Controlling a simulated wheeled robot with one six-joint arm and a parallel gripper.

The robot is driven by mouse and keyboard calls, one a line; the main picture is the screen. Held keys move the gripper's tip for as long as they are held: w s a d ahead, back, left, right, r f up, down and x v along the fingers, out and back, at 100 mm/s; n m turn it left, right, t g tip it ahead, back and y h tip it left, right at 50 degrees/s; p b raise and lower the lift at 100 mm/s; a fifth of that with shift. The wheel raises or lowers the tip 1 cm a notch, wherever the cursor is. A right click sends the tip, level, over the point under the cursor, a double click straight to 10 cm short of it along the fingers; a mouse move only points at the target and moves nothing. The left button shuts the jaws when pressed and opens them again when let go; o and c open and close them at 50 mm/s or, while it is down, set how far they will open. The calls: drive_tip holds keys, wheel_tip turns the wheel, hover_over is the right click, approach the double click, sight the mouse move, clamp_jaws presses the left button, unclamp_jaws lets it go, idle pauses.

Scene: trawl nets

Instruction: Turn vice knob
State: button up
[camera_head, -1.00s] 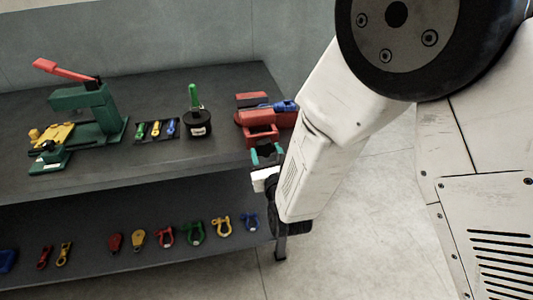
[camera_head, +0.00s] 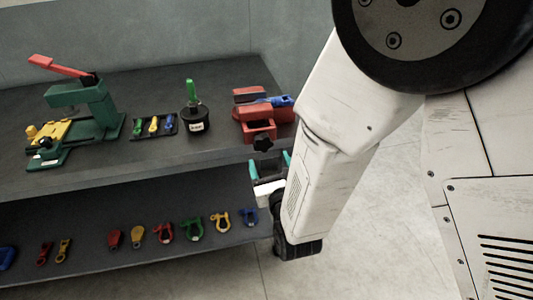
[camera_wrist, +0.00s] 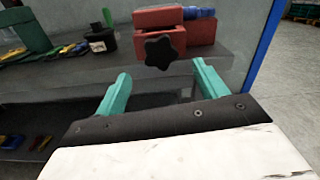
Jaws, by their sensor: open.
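The red vice (camera_head: 258,122) sits at the right front of the top shelf, with a blue piece (camera_head: 281,102) in or beside its jaws. Its black star-shaped knob (camera_head: 263,143) faces the front edge; it shows large in the wrist view (camera_wrist: 165,51). My gripper (camera_head: 268,158) is open, with teal fingers, just in front of and below the knob. In the wrist view my gripper (camera_wrist: 161,72) has its fingers spread to either side of the knob, with nothing between them. The knob appears beyond the fingertips, apart from them.
A black pot with a green-handled tool (camera_head: 194,120), a small tool tray (camera_head: 153,127) and a green press with a red lever (camera_head: 90,105) stand left on the top shelf (camera_head: 110,165). Several coloured shackles (camera_head: 192,227) lie on the lower shelf. Open floor lies to the right.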

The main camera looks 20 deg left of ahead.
sight(264, 145)
drive_tip(key=shift+v, duration=0.95)
drive_tip(key=w+a+m, duration=0.1)
drive_tip(key=w+m, duration=0.1)
drive_tip(key=m, duration=0.9)
drive_tip(key=w+a+m, duration=0.2)
drive_tip(key=m, duration=1)
drive_tip(key=w+a+m, duration=0.1)
drive_tip(key=w+m, duration=0.2)
drive_tip(key=m, duration=0.9)
drive_tip(key=shift+w+a, duration=0.1)
drive_tip(key=shift+a, duration=0.15)
